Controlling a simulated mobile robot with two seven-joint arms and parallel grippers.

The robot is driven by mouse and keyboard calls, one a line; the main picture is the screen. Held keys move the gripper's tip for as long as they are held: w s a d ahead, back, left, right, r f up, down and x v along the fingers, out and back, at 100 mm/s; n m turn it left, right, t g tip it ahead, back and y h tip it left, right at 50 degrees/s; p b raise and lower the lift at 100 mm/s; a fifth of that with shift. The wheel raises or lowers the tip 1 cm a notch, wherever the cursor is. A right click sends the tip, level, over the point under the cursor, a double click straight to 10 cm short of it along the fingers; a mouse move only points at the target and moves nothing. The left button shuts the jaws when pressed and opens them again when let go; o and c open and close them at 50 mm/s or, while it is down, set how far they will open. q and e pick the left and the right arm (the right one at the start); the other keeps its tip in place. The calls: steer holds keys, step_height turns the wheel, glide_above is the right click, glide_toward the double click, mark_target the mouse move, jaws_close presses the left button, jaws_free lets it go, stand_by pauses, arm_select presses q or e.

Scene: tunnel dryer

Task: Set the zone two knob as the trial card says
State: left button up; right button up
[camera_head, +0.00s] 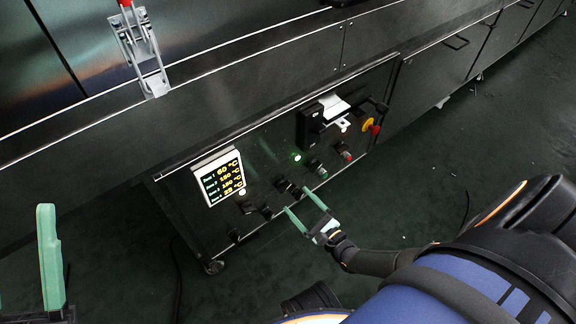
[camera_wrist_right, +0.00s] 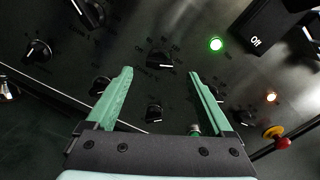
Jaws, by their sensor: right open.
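The dark control panel (camera_head: 275,160) of the dryer carries several black rotary knobs, including one (camera_head: 267,212) left of my right gripper. I cannot tell which is the zone two knob. My right gripper (camera_head: 303,201) is open and empty in front of the panel's lower part. In the right wrist view, its green fingers flank one small knob (camera_wrist_right: 153,113), with a larger knob (camera_wrist_right: 160,58) farther up between them; I see no contact. One finger of my left gripper (camera_head: 50,258) shows at the lower left. No readable trial card shows; a white sheet (camera_head: 335,107) lies on the panel.
A white display (camera_head: 219,178) lists zone temperatures, with zone 1 at 60 °C. The dark green floor (camera_head: 430,180) to the right is mostly clear.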

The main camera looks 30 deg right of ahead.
mark_target(286, 189)
steer(key=w, duration=0.2)
steer(key=w+b, duration=0.1)
steer(key=w, duration=0.2)
steer(key=shift+w+a, duration=0.2)
steer(key=shift+w, duration=0.1)
steer(key=c, duration=1.4)
steer(key=shift+o, duration=0.2)
